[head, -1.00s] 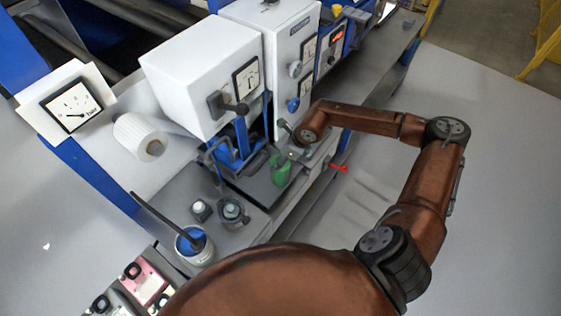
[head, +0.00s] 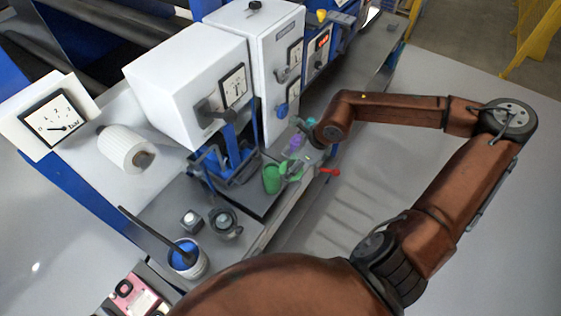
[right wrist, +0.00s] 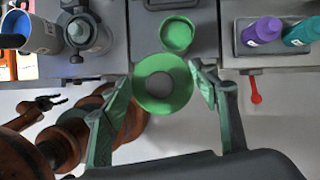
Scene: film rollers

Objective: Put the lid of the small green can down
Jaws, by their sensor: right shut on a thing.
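The small green can (head: 271,180) stands on the dark bench surface in front of the white machine; it also shows in the right wrist view (right wrist: 177,34), top centre. Its green lid (right wrist: 146,92), ring-like with a grey middle, is between the fingertips of my right gripper (right wrist: 163,85), which is shut on it. The lid is apart from the can in that view. In the head view my right gripper (head: 292,171) is just right of the can. A dark gripper on a brown arm, seemingly my left one (right wrist: 48,104), shows small in the right wrist view; its jaw state is unclear.
A purple bottle (right wrist: 262,30) and a teal bottle (right wrist: 301,32) stand in a tray right of the can. A red handle (head: 330,172) sticks out from the bench edge. A blue-filled pot (head: 186,260) stands at the near left. Open floor lies right of the bench.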

